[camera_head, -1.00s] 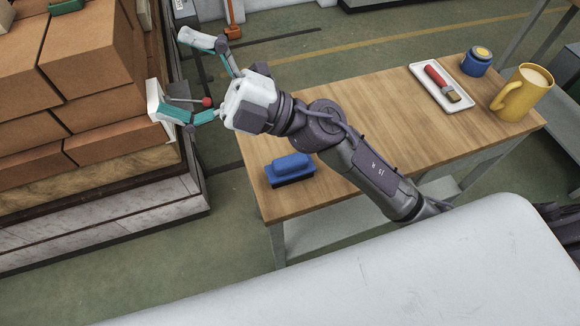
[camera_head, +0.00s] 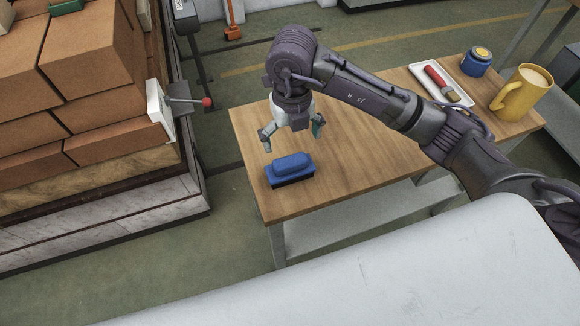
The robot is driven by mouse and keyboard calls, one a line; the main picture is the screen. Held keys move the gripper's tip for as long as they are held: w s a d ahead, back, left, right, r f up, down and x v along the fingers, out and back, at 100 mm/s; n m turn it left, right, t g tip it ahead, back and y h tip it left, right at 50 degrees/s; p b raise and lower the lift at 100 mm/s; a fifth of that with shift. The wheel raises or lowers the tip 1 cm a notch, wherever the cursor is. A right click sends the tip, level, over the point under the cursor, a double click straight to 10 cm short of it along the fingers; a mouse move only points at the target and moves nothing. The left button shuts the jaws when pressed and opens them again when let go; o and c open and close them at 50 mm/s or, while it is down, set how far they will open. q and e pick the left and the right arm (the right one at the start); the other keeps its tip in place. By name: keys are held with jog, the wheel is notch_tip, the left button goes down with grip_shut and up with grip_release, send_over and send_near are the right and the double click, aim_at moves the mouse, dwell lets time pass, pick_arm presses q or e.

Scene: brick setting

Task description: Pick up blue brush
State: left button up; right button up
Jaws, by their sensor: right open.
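The blue brush (camera_head: 290,168) lies on the near left corner of the wooden table (camera_head: 350,165), its blue grip up and its dark base down. My right gripper (camera_head: 291,140) points down just behind the brush and above the table, apart from the brush as far as I can tell. Its two fingers are spread and nothing is between them. My left gripper is not in view.
A white tray (camera_head: 461,100) with a red-handled paint brush (camera_head: 437,77), a blue jar (camera_head: 477,62) and a yellow mug (camera_head: 521,92) stand at the table's right end. Stacked bricks (camera_head: 90,65) and a red-knobbed lever (camera_head: 207,102) are at left.

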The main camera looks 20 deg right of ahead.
aim_at(290, 160)
notch_tip(290, 160, down, 4)
jog(key=shift+r, duration=0.25)
jog(key=shift+a+f+p, duration=0.1)
jog(key=shift+f+p, duration=0.4)
jog(key=shift+f, duration=0.05)
notch_tip(290, 160, down, 4)
jog(key=shift+f+p, duration=0.2)
jog(key=shift+p, duration=0.35)
jog(key=shift+a, duration=0.1)
jog(key=shift+c, duration=0.3)
jog(key=shift+w, duration=0.1)
jog(key=c, duration=0.9)
jog(key=shift+c, duration=0.3)
jog(key=shift+r, duration=0.1)
